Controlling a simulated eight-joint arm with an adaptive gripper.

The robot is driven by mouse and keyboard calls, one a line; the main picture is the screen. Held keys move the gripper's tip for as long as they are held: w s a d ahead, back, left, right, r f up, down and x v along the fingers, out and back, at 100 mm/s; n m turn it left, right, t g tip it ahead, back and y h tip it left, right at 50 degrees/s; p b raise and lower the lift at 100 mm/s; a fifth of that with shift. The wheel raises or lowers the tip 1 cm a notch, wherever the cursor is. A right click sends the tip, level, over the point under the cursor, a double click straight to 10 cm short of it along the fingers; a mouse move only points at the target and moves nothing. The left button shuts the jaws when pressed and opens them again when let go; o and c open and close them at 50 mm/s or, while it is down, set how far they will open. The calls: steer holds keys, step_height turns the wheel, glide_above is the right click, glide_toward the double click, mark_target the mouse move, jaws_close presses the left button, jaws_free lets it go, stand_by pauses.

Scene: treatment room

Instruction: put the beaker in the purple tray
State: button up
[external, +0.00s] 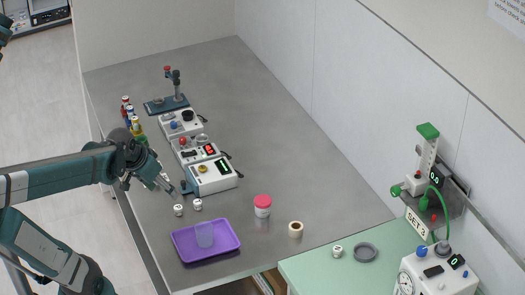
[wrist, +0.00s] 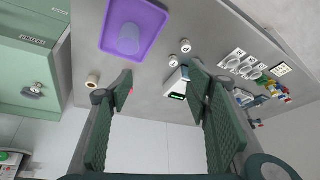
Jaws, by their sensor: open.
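The purple tray (external: 226,243) lies on the near end of the grey bench; it also shows at the top of the wrist view (wrist: 152,22). The beaker (external: 204,235), translucent and greyish, stands inside the tray near its middle, and it also shows in the wrist view (wrist: 128,40). My gripper (external: 168,185) is open and empty, above the left edge of the bench, behind and left of the tray and apart from it. In the wrist view its two fingers (wrist: 161,76) are spread wide with nothing between them.
Two small white items (external: 179,209) sit between my gripper and the tray. White instrument boxes (external: 212,177) and small bottles (external: 131,112) stand behind. A red-lidded jar (external: 262,206) and a tape roll (external: 295,229) are right of the tray. The bench's middle is clear.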

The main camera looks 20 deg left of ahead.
steer(key=s+a+r+n+t+y, duration=0.1)
steer(key=s+a+r+n, duration=0.2)
steer(key=a+r, duration=0.1)
steer(key=shift+s+a+r+n+t, duration=0.35)
steer(key=shift+a+r+n+t, duration=0.05)
steer(key=shift+r, duration=0.4)
steer(key=shift+f, duration=0.1)
